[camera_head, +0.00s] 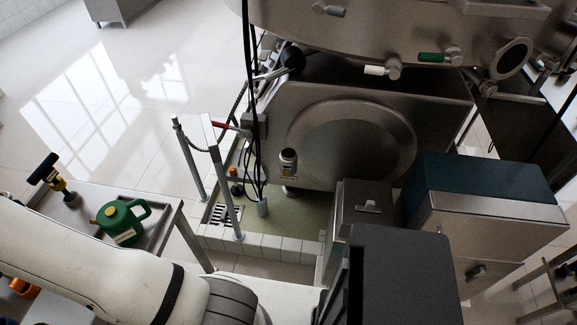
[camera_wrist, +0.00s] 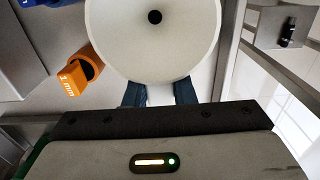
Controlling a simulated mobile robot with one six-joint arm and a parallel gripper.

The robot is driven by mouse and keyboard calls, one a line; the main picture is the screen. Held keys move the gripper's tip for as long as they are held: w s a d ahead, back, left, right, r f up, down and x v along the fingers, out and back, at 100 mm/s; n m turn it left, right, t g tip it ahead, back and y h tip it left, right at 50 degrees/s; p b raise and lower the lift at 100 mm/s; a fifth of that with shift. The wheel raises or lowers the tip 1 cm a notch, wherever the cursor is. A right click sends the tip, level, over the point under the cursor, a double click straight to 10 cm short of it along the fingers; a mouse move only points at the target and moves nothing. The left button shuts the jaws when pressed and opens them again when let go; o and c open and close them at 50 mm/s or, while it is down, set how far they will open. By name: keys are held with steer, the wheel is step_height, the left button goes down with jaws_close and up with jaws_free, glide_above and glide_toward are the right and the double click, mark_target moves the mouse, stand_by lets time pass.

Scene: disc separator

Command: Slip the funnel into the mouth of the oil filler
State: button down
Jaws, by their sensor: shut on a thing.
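A white round funnel (camera_wrist: 152,50) fills the top middle of the wrist view, its wide mouth facing the camera and a dark hole at its centre. My gripper (camera_wrist: 160,93) is shut on the funnel, with the dark fingers at its near edge. In the head view neither funnel nor gripper can be made out; only my white arm crosses the lower left. A short upright neck with a dark top and an orange label, seemingly the oil filler (camera_head: 288,163), stands on the front of the steel machine (camera_head: 350,145). The filler does not show in the wrist view.
The wrist view shows an orange "1 mm" piece (camera_wrist: 80,75). Posts (camera_head: 190,160), hanging cables and a dark green-topped cabinet (camera_head: 478,188) flank the machine.

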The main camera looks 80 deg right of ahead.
steer(key=shift+r, duration=0.1)
steer(key=shift+r+p, duration=2.1)
steer(key=shift+r, duration=1.75)
